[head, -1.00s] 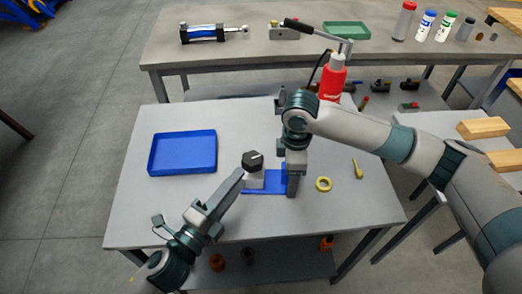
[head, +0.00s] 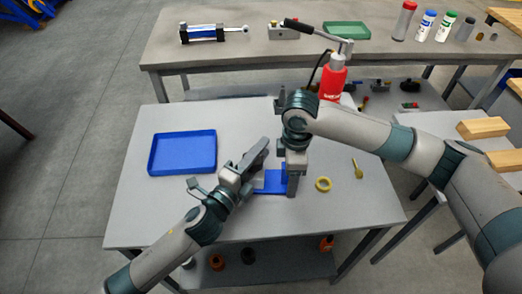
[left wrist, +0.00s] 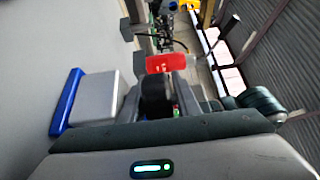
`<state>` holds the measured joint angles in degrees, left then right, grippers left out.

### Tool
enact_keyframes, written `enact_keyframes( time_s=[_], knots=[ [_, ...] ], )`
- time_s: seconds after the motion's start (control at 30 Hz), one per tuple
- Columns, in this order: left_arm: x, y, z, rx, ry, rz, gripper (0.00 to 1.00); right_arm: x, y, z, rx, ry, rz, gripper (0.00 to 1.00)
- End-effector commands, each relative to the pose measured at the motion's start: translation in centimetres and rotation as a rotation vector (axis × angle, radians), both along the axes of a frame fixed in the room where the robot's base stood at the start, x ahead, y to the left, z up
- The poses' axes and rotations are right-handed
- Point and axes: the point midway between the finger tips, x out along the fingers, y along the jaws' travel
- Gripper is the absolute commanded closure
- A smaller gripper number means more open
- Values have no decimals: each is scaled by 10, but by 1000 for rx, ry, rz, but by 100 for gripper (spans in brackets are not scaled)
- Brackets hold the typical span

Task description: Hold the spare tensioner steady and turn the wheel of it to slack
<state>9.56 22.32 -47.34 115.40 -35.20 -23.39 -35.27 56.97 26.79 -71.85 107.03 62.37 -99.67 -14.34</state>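The spare tensioner has a blue base (head: 271,182), a grey block (left wrist: 95,97) and a black wheel (left wrist: 155,92). It lies on the front table. My left gripper (head: 262,148) is over the tensioner and hides the wheel in the head view. In the left wrist view the wheel is close in front of the palm; I cannot tell whether the fingers touch it. My right gripper (head: 292,183) points down at the right end of the blue base; its fingertips and any grip are unclear.
A blue tray (head: 183,172) lies left on the front table (head: 150,215). A yellow ring (head: 323,184) and a small yellow tool (head: 358,169) lie right of my right gripper. The table's front left is clear.

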Motion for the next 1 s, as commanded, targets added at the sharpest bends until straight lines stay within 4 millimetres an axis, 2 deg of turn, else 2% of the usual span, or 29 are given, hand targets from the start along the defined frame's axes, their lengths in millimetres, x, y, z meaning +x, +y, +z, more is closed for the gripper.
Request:
enact_keyframes(
  time_s=[0.33,0.37,0.47,0.5,1.0],
  knots=[
    [3,-2,0,0,0,0,70,0,-3,-2,-7,2,-4,96],
    [3,-2,0,0,0,0,73,0,-3,-2,-7,2,-4,96],
    [3,-2,0,0,0,0,97,0,-3,-2,-7,2,-4,96],
    [3,-2,0,-1,-1,-1,100,0,-3,-2,-7,2,-4,96],
    [3,-2,2,-1,-4,0,100,0,-3,-2,-8,2,-4,96]
  ],
)
